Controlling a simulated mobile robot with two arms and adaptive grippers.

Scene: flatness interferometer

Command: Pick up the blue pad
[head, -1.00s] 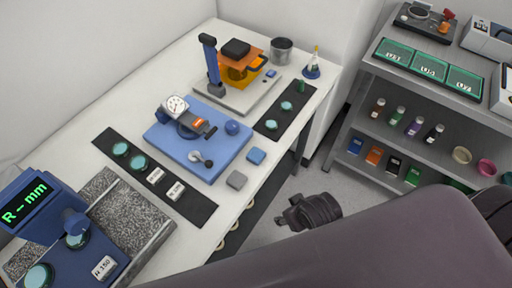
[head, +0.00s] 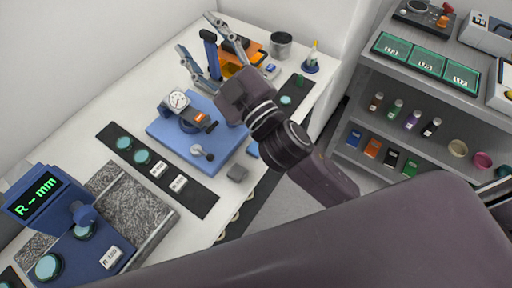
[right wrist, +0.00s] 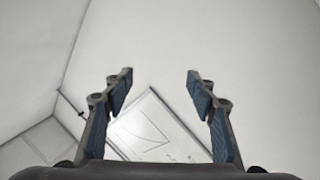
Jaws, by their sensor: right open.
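The blue pad (head: 252,149) is a small flat block on the white table, right of the large blue base plate. My right arm partly covers it in the head view, leaving only its left part in sight. My right gripper (head: 195,33) is over the back part of the table, past the pad, with its fingers pointing to the far left. Its fingers are wide apart and empty. In the right wrist view the open gripper (right wrist: 157,88) has only wall and a white panel behind it. My left gripper is not in view.
A grey pad (head: 237,173) lies just in front of the blue pad. The blue base plate (head: 165,133) carries a dial gauge (head: 179,99). A metal cup (head: 281,45) and a small flask (head: 312,62) stand at the back. A grey shelf (head: 425,92) is at right.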

